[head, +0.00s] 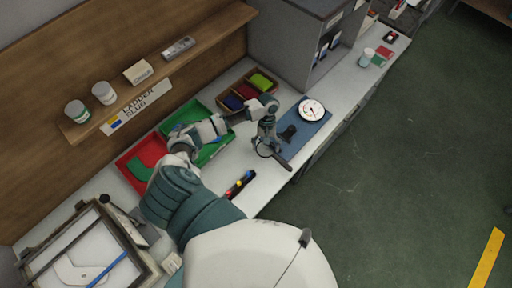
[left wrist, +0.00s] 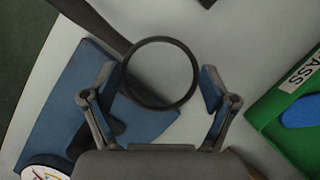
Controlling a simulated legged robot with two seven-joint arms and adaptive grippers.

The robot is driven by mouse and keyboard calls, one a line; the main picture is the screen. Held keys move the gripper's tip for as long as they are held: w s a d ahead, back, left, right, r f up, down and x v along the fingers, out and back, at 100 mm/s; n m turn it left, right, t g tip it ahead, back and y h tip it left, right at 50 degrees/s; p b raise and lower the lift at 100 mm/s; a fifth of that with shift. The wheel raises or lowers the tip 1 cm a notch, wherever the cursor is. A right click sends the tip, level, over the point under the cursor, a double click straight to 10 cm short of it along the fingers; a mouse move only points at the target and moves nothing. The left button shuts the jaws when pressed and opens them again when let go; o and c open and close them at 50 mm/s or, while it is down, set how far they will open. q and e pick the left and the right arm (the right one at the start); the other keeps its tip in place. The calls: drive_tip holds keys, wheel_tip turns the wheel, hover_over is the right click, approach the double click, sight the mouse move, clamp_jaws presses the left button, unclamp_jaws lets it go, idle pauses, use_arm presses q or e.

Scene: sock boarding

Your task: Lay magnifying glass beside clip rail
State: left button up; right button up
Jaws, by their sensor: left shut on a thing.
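The magnifying glass (head: 281,160) has a round dark rim and a dark handle. In the left wrist view its rim (left wrist: 160,40) lies between the two fingers of my left gripper (left wrist: 160,88), with the handle pointing to the upper left. My left gripper (head: 267,141) is shut on the rim, over the table near the blue mat; the height is hard to tell. The clip rail (head: 240,184), a short dark bar with coloured pieces, lies on the white table to the lower left of the gripper. My right gripper is not in view.
A blue mat (head: 320,127) bears a round dial (head: 311,109) and a dark object (head: 288,132). A red tray (head: 127,173), a green tray (head: 216,152) and a divided wooden box (head: 226,105) stand along the back. Bare table surrounds the clip rail.

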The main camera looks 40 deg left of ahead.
sight(254, 153)
use_arm(q)
drive_tip(key=a, duration=0.1)
drive_tip(key=s+a, duration=0.1)
drive_tip(key=a, duration=0.1)
drive_tip(key=shift+s+a+f, duration=0.15)
drive_tip(key=shift+a+f, duration=0.15)
drive_tip(key=shift+a, duration=0.1)
drive_tip(key=shift+s+a+f+p, duration=0.1)
drive_tip(key=shift+s+a+p, duration=0.25)
drive_tip(key=shift+a, duration=0.1)
drive_tip(key=f, duration=0.3)
drive_tip(key=shift+d+f, duration=0.1)
drive_tip(key=shift+d, duration=0.3)
drive_tip(key=shift+a, duration=0.1)
drive_tip(key=o, duration=1.4)
drive_tip(key=shift+a+f, duration=0.1)
drive_tip(key=shift+c, duration=0.2)
drive_tip(key=shift+a, duration=0.2)
drive_tip(key=shift+d, duration=0.1)
